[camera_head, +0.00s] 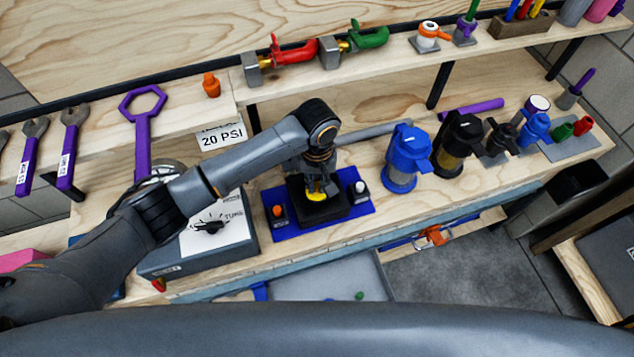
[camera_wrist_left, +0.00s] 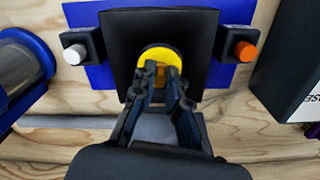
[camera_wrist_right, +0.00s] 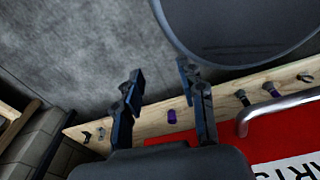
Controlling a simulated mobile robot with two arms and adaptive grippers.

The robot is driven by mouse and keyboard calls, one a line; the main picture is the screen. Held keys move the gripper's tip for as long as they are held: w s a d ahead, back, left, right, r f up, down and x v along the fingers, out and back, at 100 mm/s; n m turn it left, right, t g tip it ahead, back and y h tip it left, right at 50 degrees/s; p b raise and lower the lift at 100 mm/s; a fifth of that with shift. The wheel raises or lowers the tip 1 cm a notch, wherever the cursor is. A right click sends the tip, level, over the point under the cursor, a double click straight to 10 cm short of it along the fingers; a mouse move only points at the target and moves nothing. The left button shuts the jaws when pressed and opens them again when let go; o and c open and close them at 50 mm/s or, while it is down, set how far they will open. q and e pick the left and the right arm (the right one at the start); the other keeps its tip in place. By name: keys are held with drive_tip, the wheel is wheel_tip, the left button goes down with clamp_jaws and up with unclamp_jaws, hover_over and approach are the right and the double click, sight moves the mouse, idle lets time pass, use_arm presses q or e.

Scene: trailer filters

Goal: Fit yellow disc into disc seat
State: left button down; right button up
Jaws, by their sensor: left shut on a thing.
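The yellow disc (camera_wrist_left: 158,58) is between the fingertips of my left gripper (camera_wrist_left: 163,82), which is shut on it. The disc is over the black block, the disc seat (camera_wrist_left: 120,28), on a blue mat; I cannot tell if it touches the seat or sits above it. In the head view, the yellow disc (camera_head: 316,196) shows just under my left gripper (camera_head: 320,182), at the black seat (camera_head: 336,212). The seat's opening is hidden by the disc and fingers. My right gripper (camera_wrist_right: 158,95) is open and empty, away from the bench over the grey floor.
An orange-topped post (camera_head: 278,211) and a white-topped post (camera_head: 360,188) flank the seat on the blue mat (camera_head: 300,228). A grey dial box (camera_head: 160,262) stands to the left. A blue-topped clear canister (camera_head: 402,165) stands to the right. A shelf with valves runs behind.

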use_arm(q)
drive_tip(key=shift+f, duration=0.5)
drive_tip(key=c, duration=1.4)
unclamp_jaws()
drive_tip(key=shift+o, duration=0.2)
